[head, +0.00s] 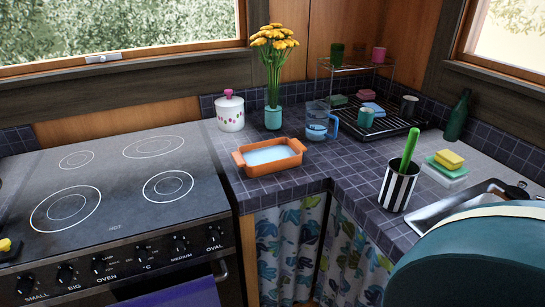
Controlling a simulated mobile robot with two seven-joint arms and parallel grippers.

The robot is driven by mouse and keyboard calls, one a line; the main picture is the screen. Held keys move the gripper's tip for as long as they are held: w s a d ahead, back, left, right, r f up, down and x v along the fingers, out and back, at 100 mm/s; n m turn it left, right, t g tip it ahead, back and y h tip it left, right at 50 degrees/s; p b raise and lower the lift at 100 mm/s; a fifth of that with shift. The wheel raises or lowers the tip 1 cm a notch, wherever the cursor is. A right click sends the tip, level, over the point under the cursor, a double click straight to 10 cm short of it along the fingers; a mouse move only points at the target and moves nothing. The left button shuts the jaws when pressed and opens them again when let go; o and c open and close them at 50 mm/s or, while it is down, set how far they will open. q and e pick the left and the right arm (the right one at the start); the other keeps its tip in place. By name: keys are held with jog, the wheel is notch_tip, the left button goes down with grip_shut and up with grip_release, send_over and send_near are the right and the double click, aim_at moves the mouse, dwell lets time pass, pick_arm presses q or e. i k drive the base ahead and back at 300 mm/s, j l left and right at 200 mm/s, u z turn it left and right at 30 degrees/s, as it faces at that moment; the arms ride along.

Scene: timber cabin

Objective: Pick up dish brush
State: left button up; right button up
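A bright green handle (409,150) stands tilted in a black-and-white striped cup (398,188) on the tiled counter, right of centre. It looks like the dish brush, with its lower end hidden inside the cup. A small dark brown thing (516,191) lies by the sink edge at the right; I cannot tell what it is. Neither of my grippers can be made out in the head view.
A large teal rounded shape (465,265) blocks the lower right, partly covering the sink (455,207). Sponges (449,159) sit behind the cup, near a green bottle (457,116). An orange dish (268,157), glass jug (319,122) and dish rack (378,127) stand left and behind. The stove top (115,185) is clear.

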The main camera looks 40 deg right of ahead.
aim_at(414, 133)
jog(key=z, duration=2.05)
